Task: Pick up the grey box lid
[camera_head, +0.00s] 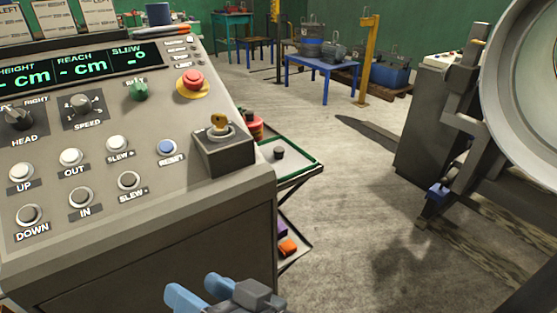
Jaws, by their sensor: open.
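I cannot make out a grey box lid for certain in this view. My gripper (198,290) shows at the bottom edge, left of centre, in front of the control console (120,245). Its two light blue fingers stand apart and nothing shows between them. A dark grey box (222,158) with a yellow-topped switch sits on the console's right corner. I cannot tell whether any of its top is a loose lid.
Right of the console stands a trolley with a green-rimmed tray (312,163) and a lower shelf holding an orange item (288,247). A blue table (325,69) and a yellow post (368,60) stand behind. A large round machine (520,100) fills the right. Floor between is clear.

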